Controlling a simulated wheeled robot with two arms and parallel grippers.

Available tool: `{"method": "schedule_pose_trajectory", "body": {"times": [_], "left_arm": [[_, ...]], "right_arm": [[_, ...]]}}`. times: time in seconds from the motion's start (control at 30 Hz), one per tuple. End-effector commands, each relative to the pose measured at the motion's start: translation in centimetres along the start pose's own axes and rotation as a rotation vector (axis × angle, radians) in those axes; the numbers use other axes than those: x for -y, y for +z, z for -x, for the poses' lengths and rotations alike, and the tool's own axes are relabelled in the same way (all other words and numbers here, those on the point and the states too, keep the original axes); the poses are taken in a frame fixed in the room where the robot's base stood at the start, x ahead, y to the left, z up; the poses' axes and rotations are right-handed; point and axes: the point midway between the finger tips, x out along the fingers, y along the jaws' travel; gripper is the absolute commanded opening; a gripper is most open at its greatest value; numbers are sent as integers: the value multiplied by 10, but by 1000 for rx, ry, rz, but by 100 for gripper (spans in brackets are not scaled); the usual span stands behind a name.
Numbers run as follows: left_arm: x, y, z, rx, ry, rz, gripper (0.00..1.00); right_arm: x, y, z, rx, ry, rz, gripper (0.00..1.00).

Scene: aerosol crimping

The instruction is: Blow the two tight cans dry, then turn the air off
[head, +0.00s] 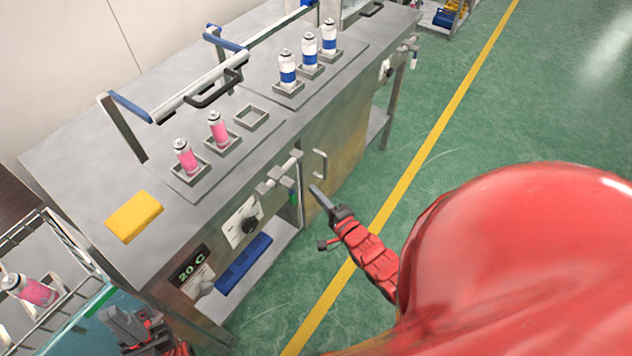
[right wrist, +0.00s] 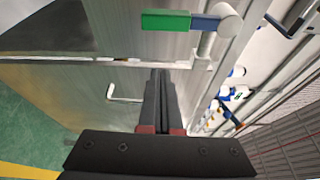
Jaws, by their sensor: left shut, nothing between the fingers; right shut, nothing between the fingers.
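Two pink cans, one (head: 186,158) nearer and one (head: 218,130) farther, stand upright in square holders on the steel bench. An empty holder (head: 252,116) is beside them. On the bench front is a pipe fitting (head: 280,176) with a green lever (head: 293,194); a green-and-blue lever (right wrist: 180,21) shows in the right wrist view. My right gripper (head: 318,194) is shut and empty in front of the bench, apart from the fitting; its fingers (right wrist: 160,78) show too. My left gripper (head: 122,318) is shut and empty, low at left.
Three blue-and-white cans (head: 310,50) stand in holders farther along. A yellow sponge (head: 135,216) lies near the left end. A pink can (head: 35,290) leans in a wire rack. Green floor is clear at right.

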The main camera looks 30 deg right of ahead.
Motion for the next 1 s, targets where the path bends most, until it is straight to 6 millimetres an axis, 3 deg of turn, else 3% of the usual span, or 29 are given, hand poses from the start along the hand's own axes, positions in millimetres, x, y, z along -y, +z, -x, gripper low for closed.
{"method": "schedule_pose_trajectory", "body": {"times": [0.3,0.5,1.0], "left_arm": [[0,1,4,0,0,0,0],[0,1,4,0,0,0,0],[0,1,4,0,0,0,0]], "right_arm": [[-1,0,52,-1,-1,-1,0],[-1,1,76,1,-2,-2,0],[0,1,80,1,-3,-2,0]]}}
